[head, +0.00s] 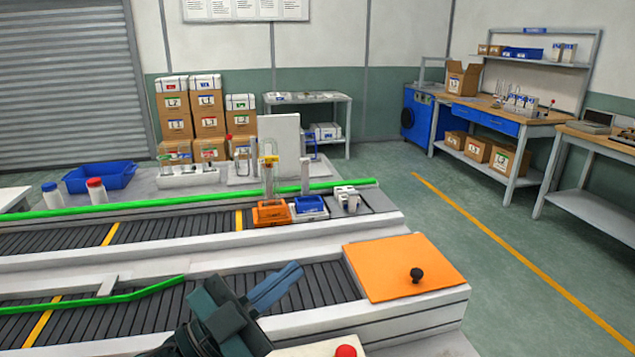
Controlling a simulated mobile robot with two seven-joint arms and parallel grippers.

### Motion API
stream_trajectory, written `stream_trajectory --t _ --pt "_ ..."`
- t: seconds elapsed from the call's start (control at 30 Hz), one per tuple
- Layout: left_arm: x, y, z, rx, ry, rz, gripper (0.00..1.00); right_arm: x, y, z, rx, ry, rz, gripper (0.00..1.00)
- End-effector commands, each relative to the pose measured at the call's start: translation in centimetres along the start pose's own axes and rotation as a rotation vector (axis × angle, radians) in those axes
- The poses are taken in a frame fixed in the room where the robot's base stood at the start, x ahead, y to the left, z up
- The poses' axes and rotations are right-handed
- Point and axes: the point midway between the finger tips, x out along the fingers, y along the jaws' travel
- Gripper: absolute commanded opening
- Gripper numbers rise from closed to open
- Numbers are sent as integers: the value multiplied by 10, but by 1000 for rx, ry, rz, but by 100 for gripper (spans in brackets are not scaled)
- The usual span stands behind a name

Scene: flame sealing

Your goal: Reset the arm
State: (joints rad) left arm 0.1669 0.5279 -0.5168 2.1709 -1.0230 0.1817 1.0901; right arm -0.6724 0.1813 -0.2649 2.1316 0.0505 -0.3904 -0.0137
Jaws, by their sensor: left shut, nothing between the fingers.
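My left gripper (288,276) is at the bottom centre of the head view, its arm coming in from below. Its bluish fingers point up and to the right and are shut with nothing between them. They are over the front conveyor (318,285), left of the orange plate (395,262) with a black knob (416,275). I cannot tell the height of the fingers above the belt. My right gripper is not in view.
Orange (271,213) and blue (310,206) holders stand at the rear conveyor's right end. Green rails (130,296) edge the conveyors. A red button (345,351) is at the bottom edge. A blue tray (100,178) and white bottles (97,193) stand behind. Green floor is clear at right.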

Motion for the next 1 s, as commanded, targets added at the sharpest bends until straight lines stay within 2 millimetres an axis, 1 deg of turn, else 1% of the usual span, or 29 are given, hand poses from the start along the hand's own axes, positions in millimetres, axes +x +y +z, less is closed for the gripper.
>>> stream_trajectory --t 0.03,0.07,0.1,0.13,0.17,0.2,0.27,0.3,0.37,0.4,0.5,0.6,0.7,0.87,1.0 --pt "-9 -16 7 -42 -52 -142 0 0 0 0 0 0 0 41" --pt "-16 -27 14 -61 -95 -226 0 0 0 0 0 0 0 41" --pt "-28 -39 25 -89 -165 -329 0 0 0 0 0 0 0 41" --pt "-39 -46 35 -113 -224 -401 0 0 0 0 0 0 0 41" --pt "-51 -51 46 -136 -292 -467 0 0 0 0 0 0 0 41" --pt "-70 -56 61 -169 -390 -545 0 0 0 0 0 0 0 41" --pt "-101 -54 84 -223 -554 -638 0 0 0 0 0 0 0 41" --pt "-124 -48 99 -262 -673 -683 0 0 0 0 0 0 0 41" --pt "-158 -33 119 -324 -857 -722 0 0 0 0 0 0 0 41" --pt "-180 -20 128 -366 -969 -730 0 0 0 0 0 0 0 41" --pt "-222 13 140 -454 -1199 -705 0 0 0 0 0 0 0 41" --pt "-252 42 142 -524 -1363 -654 0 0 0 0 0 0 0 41" --pt "-275 68 140 -586 -1493 -592 0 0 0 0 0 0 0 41" --pt "-304 106 129 -678 -1655 -479 0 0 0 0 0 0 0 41" --pt "-324 135 115 -754 -1769 -367 0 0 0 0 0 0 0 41"
